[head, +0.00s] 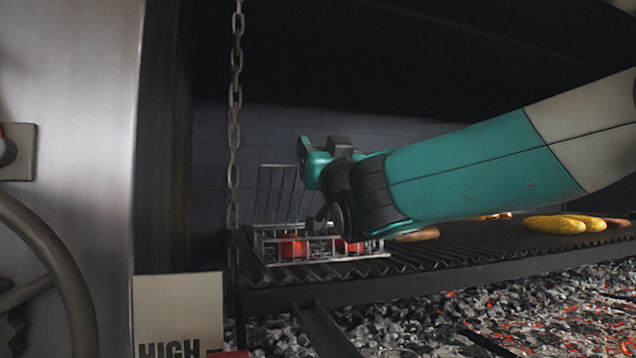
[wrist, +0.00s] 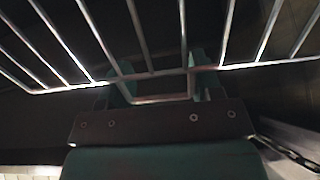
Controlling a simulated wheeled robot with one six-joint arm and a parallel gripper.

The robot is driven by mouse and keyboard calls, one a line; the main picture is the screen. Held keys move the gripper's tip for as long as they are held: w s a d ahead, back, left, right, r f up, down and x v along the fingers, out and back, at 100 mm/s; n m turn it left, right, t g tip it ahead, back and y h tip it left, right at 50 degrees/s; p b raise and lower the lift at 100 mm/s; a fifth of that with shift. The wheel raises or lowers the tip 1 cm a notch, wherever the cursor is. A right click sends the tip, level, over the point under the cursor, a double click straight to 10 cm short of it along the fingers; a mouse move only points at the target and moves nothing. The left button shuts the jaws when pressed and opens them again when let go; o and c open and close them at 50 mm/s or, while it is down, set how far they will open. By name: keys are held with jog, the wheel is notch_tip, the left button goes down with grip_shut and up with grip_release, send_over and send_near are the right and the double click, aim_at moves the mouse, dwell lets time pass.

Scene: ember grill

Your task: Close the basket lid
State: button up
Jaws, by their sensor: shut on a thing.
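The wire basket (head: 325,261) sits on the grill grate, with red pieces (head: 293,248) inside. Its wire lid (head: 272,195) stands raised, nearly upright, at the basket's left/back side. My gripper (head: 310,163) is at the lid's upper right, and my wrist covers part of the basket and lid. In the wrist view, the lid's bars (wrist: 150,45) cross the top of the picture. The lid's projecting wire loop (wrist: 160,98) lies between the teal fingers of my gripper (wrist: 158,80), which is shut on it. The exact finger contact is dark.
The grate (head: 470,250) extends right, with yellow corn (head: 555,224) and a brown sausage-like piece (head: 420,234) on it. Glowing coals (head: 560,310) lie below. A chain (head: 235,110) hangs left of the basket. A metal post (head: 70,120) and wheel (head: 55,260) stand at far left.

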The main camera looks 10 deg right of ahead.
jog(key=shift+s+d+f+t+b, duration=0.1)
jog(key=shift+s+f+t+b, duration=0.45)
jog(key=shift+b, duration=0.8)
jog(key=shift+r, duration=0.15)
jog(key=o, duration=1.3)
jog(key=shift+r, duration=0.1)
notch_tip(320, 180, up, 20)
jog(key=p, duration=0.5)
